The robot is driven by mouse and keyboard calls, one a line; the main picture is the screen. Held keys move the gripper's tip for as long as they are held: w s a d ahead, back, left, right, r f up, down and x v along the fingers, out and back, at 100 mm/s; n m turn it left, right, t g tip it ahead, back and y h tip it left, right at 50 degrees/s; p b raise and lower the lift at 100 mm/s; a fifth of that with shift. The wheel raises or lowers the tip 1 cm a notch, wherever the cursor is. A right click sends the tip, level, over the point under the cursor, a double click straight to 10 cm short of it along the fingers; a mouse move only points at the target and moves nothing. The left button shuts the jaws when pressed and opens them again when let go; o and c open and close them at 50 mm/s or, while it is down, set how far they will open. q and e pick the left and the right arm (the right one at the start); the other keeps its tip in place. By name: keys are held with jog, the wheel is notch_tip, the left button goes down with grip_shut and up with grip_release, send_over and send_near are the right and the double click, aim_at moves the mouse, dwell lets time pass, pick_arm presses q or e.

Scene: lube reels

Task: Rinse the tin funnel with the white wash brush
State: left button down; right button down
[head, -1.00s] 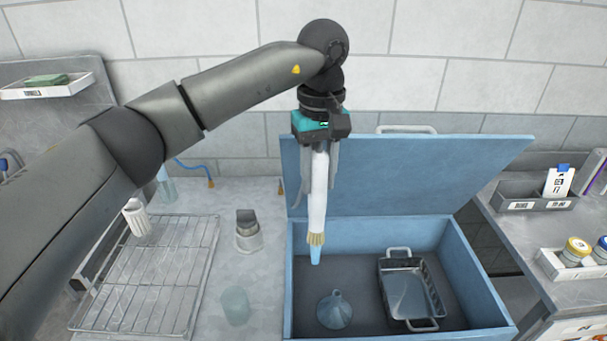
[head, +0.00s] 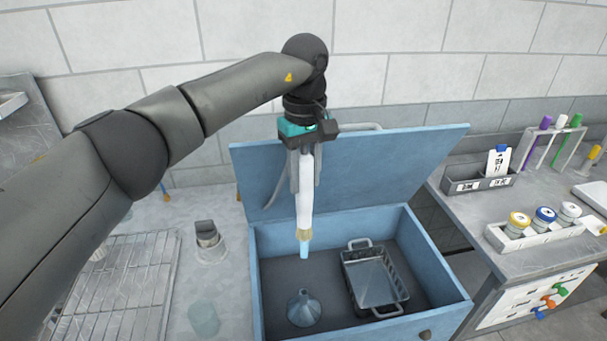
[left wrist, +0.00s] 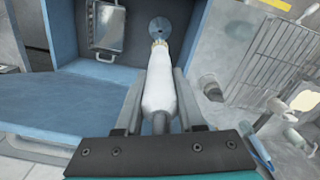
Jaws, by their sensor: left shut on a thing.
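My left gripper (head: 305,165) is shut on the white wash brush (head: 304,205), which hangs bristles down. A light blue stream or tip shows just below the tan bristles. The tin funnel (head: 303,309) stands wide end down on the floor of the blue basin (head: 458,290), below and apart from the brush tip. In the left wrist view the white brush (left wrist: 159,85) lies between the two fingers, and the funnel (left wrist: 161,28) shows beyond its bristles. My right gripper is not in view.
A metal basket (head: 375,278) sits in the basin to the right of the funnel. The basin's lid (head: 400,165) stands open behind. A wire rack (head: 120,285), a dark-topped holder (head: 209,242) and a translucent cup (head: 204,318) are to the left. A grey bin (head: 480,183) and jars stand on the right counter.

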aim_at(304, 222)
pick_arm(q)
jog(key=shift+f+b, duration=2.85)
jog(key=shift+f, duration=1.8)
notch_tip(304, 222, down, 10)
jog(key=b, duration=0.7)
jog(key=shift+r, duration=0.25)
jog(key=shift+r+p, duration=2.1)
jog(key=shift+r, duration=1.45)
